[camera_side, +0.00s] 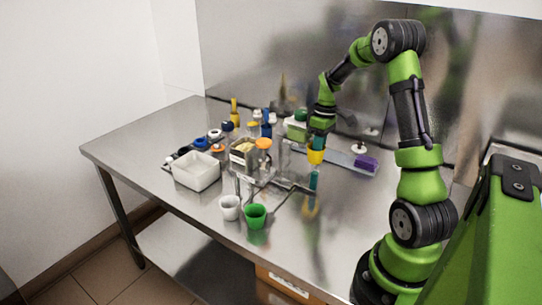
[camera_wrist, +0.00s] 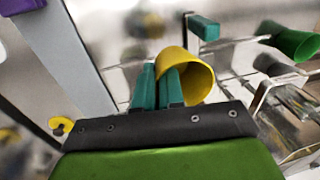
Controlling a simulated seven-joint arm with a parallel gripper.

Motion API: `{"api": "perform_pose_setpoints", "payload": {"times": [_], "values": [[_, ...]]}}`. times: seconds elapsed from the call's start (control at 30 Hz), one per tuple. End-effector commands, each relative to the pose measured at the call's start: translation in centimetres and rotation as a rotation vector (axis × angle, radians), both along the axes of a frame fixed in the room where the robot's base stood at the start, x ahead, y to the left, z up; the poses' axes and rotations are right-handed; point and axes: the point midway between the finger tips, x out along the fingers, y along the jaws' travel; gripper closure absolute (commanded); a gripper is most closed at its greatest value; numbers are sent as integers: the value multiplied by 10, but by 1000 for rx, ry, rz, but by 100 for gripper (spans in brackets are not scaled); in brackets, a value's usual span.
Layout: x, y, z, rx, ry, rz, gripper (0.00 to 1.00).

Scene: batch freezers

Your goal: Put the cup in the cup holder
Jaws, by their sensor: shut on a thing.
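My gripper (camera_side: 318,140) has teal fingers (camera_wrist: 158,75) shut on a yellow cup (camera_side: 315,157). It holds the cup above the steel table. In the wrist view the yellow cup (camera_wrist: 186,72) is tilted, its open mouth toward the lower right, with a finger in front of its wall. A wire frame that looks like the cup holder (camera_side: 285,184) is in front of and below the gripper; its wires also show at the right of the wrist view (camera_wrist: 262,97). A green cup (camera_side: 256,214) and a white cup (camera_side: 230,207) are at its front. The green cup also shows in the wrist view (camera_wrist: 296,42).
A teal upright piece (camera_side: 314,178) stands just below the held cup. A white tub (camera_side: 196,171), a metal container (camera_side: 242,154) and several bottles crowd the left. A pale bar with a purple end (camera_side: 365,163) lies behind. The table's right front is clear.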

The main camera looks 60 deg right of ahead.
Motion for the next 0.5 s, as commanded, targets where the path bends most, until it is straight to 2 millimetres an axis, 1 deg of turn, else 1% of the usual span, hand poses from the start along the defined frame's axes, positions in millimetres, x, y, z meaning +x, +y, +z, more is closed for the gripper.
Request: {"api": "perform_pose_setpoints", "payload": {"times": [0.03,0.1,0.27,0.5], "values": [[-1,1,-11,4,3,0,100],[-1,0,-23,3,2,-2,100],[0,0,-38,2,1,-1,100],[0,0,-69,3,2,-2,100]]}}
